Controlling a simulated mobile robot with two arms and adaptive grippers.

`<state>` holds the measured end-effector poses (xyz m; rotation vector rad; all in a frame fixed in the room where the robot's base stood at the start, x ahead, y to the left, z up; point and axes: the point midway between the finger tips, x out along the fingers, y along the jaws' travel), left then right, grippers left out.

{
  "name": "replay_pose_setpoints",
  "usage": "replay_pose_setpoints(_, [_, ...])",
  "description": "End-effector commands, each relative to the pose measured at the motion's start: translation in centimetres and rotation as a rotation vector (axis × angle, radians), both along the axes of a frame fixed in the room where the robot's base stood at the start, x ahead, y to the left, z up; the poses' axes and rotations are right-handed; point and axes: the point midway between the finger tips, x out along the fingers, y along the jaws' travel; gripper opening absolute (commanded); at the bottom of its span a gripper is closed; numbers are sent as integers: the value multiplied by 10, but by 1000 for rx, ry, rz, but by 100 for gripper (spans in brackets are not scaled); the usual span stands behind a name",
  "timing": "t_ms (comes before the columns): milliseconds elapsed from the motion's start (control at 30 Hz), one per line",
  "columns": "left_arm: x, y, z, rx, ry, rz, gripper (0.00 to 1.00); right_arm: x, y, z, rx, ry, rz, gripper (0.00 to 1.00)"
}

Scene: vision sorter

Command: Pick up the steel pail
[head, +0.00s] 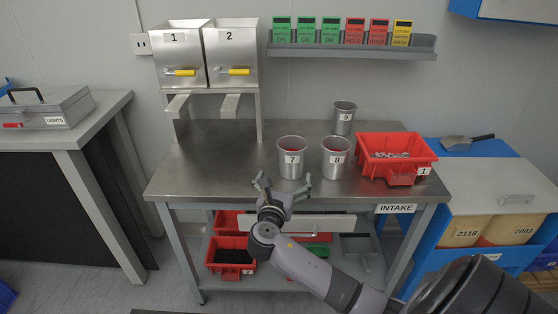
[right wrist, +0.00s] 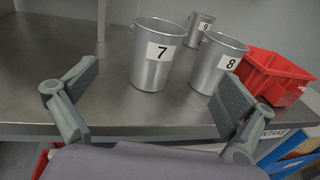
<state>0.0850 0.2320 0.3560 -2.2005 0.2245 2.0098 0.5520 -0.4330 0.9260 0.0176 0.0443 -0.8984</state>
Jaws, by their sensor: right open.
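Three steel pails with number labels stand upright on the steel table (head: 225,170). Pail 7 (head: 291,170) and pail 8 (head: 335,168) are side by side near the middle, and pail 9 (head: 344,108) stands behind them. In the right wrist view, pail 7 (right wrist: 156,75) shows between the fingers, with pail 8 (right wrist: 212,78) and pail 9 (right wrist: 198,36) to its right. Pails 7 and 8 show something red inside in the head view. My right gripper (head: 283,184) is open and empty at the table's front edge, just in front of pail 7, apart from it. My left gripper is out of view.
A red bin (head: 396,140) labelled 1 holds pale pieces, right of pail 8. Two steel hoppers (head: 207,45) with yellow handles stand at the back left. A card shelf (head: 350,50) hangs on the wall. The table's left front is clear.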

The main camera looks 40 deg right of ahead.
Motion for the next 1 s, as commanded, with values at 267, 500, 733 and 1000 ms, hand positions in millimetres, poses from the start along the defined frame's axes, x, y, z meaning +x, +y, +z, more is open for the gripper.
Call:
replay_pose_setpoints(267, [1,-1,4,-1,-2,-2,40,40,-49,-2,1,-1,-1,99])
replay_pose_setpoints(500, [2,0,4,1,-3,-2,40,61,-76,-5,4,0,0,99])
replay_pose_setpoints(733, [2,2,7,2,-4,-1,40,73,-89,0,4,-2,0,99])
replay_pose_setpoints(1000, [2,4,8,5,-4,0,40,97,-115,1,4,-1,1,99])
